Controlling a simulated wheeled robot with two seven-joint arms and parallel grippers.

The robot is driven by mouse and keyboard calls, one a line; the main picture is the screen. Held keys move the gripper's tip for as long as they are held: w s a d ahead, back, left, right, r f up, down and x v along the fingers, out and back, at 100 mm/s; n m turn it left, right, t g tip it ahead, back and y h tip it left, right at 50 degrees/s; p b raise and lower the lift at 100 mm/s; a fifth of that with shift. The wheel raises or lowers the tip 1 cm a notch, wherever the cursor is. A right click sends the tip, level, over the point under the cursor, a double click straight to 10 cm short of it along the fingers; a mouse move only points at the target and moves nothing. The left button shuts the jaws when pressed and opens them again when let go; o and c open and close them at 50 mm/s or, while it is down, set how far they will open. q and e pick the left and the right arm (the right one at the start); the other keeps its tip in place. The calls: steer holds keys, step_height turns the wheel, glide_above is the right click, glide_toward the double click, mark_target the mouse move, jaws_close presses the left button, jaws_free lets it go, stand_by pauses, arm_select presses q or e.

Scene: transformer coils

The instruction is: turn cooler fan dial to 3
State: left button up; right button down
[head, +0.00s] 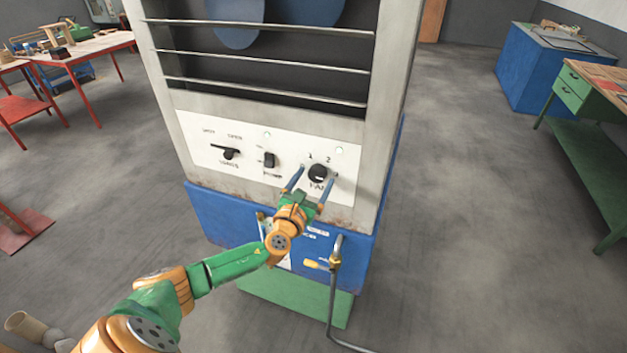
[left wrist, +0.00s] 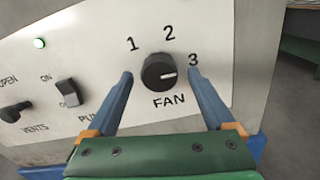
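The black fan dial (head: 318,172) is on the white panel of the cooler (head: 190,130). In the left wrist view the dial (left wrist: 157,70) has a white mark pointing right, roughly toward the printed 3 and slightly below it. The numbers 1 and 2 are printed above it. My left gripper (head: 317,173) is open, with one blue finger on each side of the dial. The left wrist view shows gaps between the fingertips (left wrist: 160,74) and the dial; I cannot tell whether the tips touch the panel. My right gripper is not in view.
Left of the dial are the pump switch (head: 269,159) and the vents lever (head: 229,153). A bent pipe with a tap (head: 334,265) stands out below the panel. Red tables (head: 85,47) stand at left, a green bench (head: 590,120) at right, with clear floor between bench and cooler.

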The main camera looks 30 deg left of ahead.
arm_select(q)
steer(key=v, duration=0.7)
stand_by(0.4)
